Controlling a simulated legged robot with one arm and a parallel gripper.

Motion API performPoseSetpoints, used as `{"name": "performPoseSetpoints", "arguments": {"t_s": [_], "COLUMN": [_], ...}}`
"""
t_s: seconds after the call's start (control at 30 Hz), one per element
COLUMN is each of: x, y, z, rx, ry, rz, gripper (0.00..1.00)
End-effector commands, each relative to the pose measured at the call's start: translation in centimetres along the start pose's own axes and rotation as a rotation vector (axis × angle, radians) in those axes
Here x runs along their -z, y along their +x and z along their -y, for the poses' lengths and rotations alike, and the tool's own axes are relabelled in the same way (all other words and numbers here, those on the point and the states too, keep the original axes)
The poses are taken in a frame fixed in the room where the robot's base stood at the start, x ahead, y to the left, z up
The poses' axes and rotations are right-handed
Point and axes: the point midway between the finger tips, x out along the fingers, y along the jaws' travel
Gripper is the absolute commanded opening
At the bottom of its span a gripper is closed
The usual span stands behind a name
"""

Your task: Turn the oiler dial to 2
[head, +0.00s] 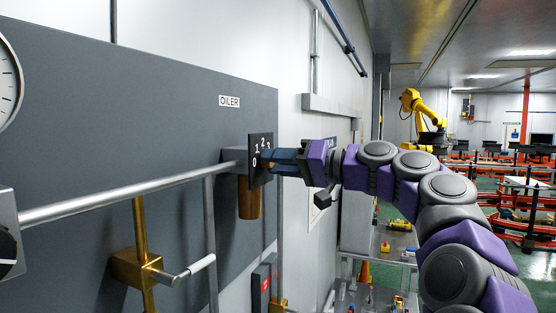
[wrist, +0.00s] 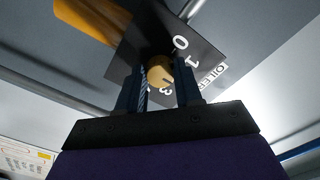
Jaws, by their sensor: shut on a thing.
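The oiler (head: 249,202) hangs on the grey panel under the OILER label. Its dark square dial plate (head: 256,142) carries white numbers from 0 to 3 and also shows in the wrist view (wrist: 203,52). My gripper (head: 273,158) reaches in from the right and is at the plate. In the wrist view, the round brass-coloured dial knob (wrist: 160,71) sits between the two dark fingers of my gripper (wrist: 158,88), which is shut on it. The fingers hide part of the plate and its numbers. I cannot tell which number the dial points to.
A steel pipe (head: 130,192) runs along the panel into the oiler. A brass valve (head: 137,268) with a handle is lower left. A gauge (head: 8,80) is at the left edge. A dark box with red marks (head: 264,285) is below the oiler.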

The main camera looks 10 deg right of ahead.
Motion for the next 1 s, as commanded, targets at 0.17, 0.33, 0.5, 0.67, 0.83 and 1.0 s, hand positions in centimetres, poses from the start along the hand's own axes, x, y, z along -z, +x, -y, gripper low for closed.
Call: {"name": "performPoseSetpoints", "arguments": {"t_s": [0.17,0.33,0.5,0.67,0.83,1.0], "x": [0.0,0.0,0.0,-0.1,-0.1,0.0], "y": [0.0,0.0,0.0,-0.1,-0.2,-1.3], "z": [-0.2,-0.2,-0.1,0.1,0.1,0.1], "rx": [-0.003,-0.003,-0.002,0.0,0.0,0.001], "ry": [0.003,0.003,0.002,0.001,0.0,-0.001], "rz": [0.0,0.0,0.0,-0.001,-0.001,-0.001], "gripper": [0.04,0.04,0.51,0.6,0.6,0.6]}}
